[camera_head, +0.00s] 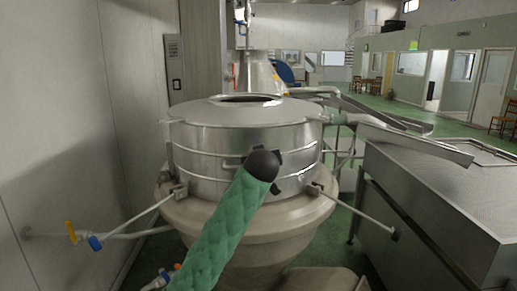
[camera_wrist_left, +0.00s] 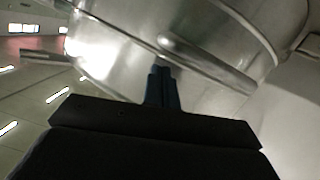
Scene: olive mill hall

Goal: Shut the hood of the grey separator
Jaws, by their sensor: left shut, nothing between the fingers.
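The grey separator (camera_head: 245,185) stands in front of me, a round steel drum on a wide conical base. Its hood (camera_head: 200,112) is the round top, with a dark opening in the middle; whether a gap remains under its rim I cannot tell. My left arm in its green sleeve reaches up to the drum's front, and its dark wrist hides part of it. In the left wrist view my left gripper (camera_wrist_left: 162,72) has its blue fingers shut and empty. They point at a steel bar handle (camera_wrist_left: 205,66) on the drum wall; contact is unclear. My right gripper is out of view.
A steel vat (camera_head: 440,200) stands close on the right, with a metal chute (camera_head: 415,143) above it. A pale wall (camera_head: 75,120) runs along the left. Pipes with a yellow-handled valve (camera_head: 71,232) stick out at lower left. Green floor lies open behind.

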